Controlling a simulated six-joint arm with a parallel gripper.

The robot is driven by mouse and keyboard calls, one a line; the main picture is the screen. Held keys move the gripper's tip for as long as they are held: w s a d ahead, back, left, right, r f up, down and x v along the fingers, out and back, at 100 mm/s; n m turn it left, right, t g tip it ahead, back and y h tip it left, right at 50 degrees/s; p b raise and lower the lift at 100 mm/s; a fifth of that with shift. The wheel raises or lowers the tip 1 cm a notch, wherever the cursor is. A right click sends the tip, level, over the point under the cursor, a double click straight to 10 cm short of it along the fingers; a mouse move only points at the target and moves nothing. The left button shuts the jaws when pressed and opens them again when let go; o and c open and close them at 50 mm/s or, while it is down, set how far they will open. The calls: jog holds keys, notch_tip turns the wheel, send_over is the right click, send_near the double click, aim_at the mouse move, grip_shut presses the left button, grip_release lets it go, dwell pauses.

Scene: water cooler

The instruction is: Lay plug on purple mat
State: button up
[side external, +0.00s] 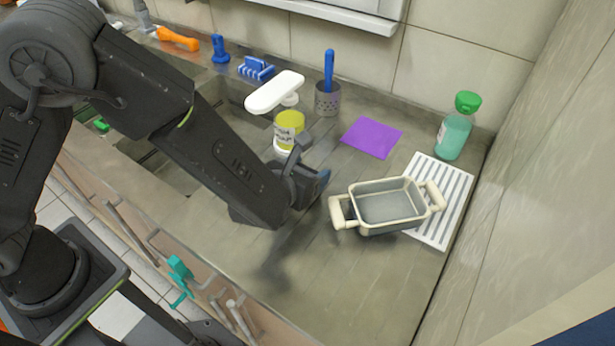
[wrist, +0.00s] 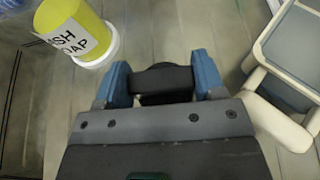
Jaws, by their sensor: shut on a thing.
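My gripper (wrist: 163,80) is shut on the plug, a black round-ended piece (wrist: 162,77) held between the two blue fingertips in the wrist view. In the side external view my gripper (side external: 318,180) is over the counter, between the yellow soap tub and the cream-handled dish, and the plug is hidden or too dark to make out there. The purple mat (side external: 372,137) lies flat and bare on the counter, behind and to the right of my gripper. The mat is out of the wrist view.
The yellow soap tub (side external: 289,130) stands left of my gripper, beside the white tap (side external: 275,92). The dish (side external: 386,204) sits to the right, partly on a white slatted rack (side external: 444,225). A green-capped bottle (side external: 455,130) and a grey holder (side external: 328,99) flank the mat.

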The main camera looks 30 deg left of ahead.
notch_tip(320, 180, up, 7)
jog(key=shift+f, duration=0.1)
jog(key=shift+w+d+r, duration=0.1)
jog(key=shift+w+r, duration=0.1)
jog(key=shift+r, duration=0.15)
jog(key=w+d, duration=0.3)
jog(key=w, duration=0.9)
send_over(372, 136)
notch_tip(372, 136, down, 9)
jog(key=shift+f, duration=0.2)
jog(key=shift+f, duration=0.15)
jog(key=o, duration=1)
